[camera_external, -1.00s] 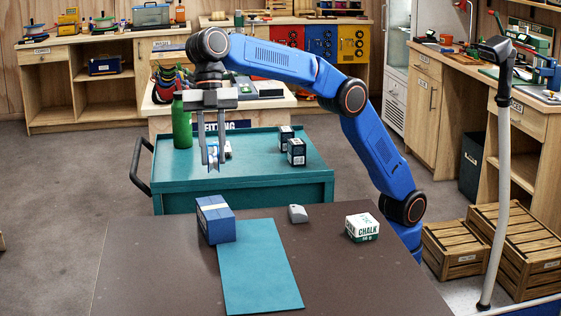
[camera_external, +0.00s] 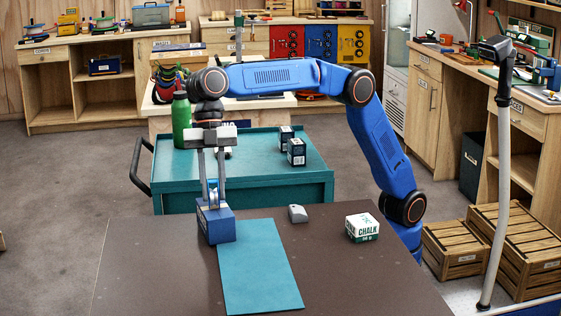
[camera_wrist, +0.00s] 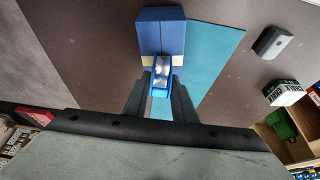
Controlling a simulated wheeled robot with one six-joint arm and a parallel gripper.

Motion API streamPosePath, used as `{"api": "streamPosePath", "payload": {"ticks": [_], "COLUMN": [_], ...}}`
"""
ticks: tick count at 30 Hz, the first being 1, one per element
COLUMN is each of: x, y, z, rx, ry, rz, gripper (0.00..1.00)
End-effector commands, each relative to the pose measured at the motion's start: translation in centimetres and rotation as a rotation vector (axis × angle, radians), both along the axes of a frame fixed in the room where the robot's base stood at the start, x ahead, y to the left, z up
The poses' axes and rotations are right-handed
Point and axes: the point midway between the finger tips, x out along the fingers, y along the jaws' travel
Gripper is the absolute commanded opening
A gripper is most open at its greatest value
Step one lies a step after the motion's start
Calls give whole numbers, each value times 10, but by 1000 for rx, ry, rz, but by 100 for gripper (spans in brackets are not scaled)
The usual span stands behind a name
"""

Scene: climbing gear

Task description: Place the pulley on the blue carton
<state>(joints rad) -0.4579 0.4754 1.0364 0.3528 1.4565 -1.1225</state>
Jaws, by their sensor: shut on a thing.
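The pulley, a small blue and silver piece (camera_wrist: 161,75), is between the fingers of my gripper (camera_wrist: 160,92) in the wrist view. In the external view my gripper (camera_external: 214,192) points down over the blue carton (camera_external: 220,226), and the pulley (camera_external: 213,194) shows at its fingertips. The carton is a blue box with a pale band and stands on the dark brown table beside a teal mat. It also shows in the wrist view (camera_wrist: 161,32), partly behind the pulley. The pulley is at or just above the carton's top; I cannot tell whether they touch.
The teal mat (camera_external: 258,270) lies right of the carton. A grey climbing hold (camera_external: 298,213) and a white and green chalk box (camera_external: 362,228) stand farther right. Behind is a teal cart (camera_external: 245,170) with a green bottle (camera_external: 181,122) and two dark boxes. The table's left side is clear.

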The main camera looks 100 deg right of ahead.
Motion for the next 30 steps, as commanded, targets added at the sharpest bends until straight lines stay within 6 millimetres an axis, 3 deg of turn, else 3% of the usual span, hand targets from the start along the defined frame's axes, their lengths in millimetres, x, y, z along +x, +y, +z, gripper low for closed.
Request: {"api": "streamPosePath", "payload": {"ticks": [10, 11, 13, 23, 30], "x": [0, 0, 0, 0, 1], "y": [0, 0, 0, 0, -9], "z": [-2, -3, -2, -1, 23], "rx": [0, 0, 0, 0, 1], "ry": [-1, -1, -1, -1, -3], "rz": [0, 0, 0, 1, 0], "gripper": [1, 26, 43, 43, 43]}}
